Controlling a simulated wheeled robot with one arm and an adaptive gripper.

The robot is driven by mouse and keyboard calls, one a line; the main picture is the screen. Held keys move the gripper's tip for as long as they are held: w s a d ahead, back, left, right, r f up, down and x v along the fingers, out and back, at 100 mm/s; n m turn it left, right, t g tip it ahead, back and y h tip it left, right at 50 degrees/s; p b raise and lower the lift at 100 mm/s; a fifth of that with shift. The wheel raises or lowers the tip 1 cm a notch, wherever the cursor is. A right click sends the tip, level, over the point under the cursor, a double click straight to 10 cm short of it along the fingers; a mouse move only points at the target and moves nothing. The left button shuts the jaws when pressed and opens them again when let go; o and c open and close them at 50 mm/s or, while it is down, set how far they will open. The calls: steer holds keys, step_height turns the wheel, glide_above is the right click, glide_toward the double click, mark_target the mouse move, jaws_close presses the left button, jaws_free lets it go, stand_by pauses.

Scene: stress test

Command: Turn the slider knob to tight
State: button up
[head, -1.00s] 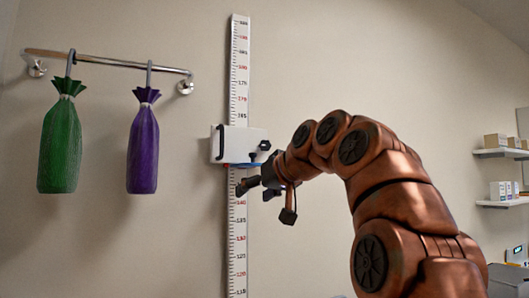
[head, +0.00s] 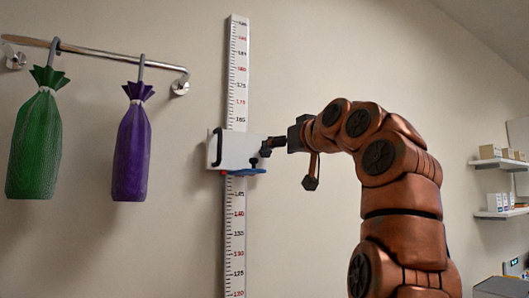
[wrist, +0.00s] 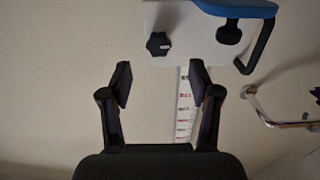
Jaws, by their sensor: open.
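The white slider block (head: 232,149) sits on the tall ruler (head: 237,85) on the wall. It has a black handle on its left and a blue plate beneath. In the wrist view, a black lobed knob (wrist: 158,44) with a small white mark is on the slider's face, and a second dark knob (wrist: 229,32) is beside the blue part. My gripper (wrist: 160,77) is open and empty. Its fingertips are in line with the lobed knob, which shows beyond them. In the head view, my gripper (head: 268,147) is at the slider's right end and covers the lobed knob's area.
A metal rail (head: 100,54) at the left holds a green bag (head: 36,145) and a purple bag (head: 131,153). Wall shelves (head: 500,163) with small boxes are at the far right. The wall around the slider is bare.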

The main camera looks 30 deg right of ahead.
steer(key=w+p, duration=0.2)
steer(key=w, duration=0.4)
steer(key=shift+w+d, duration=0.35)
steer(key=shift+d, duration=0.05)
steer(key=shift+c, duration=0.3)
steer(key=c, duration=1.1)
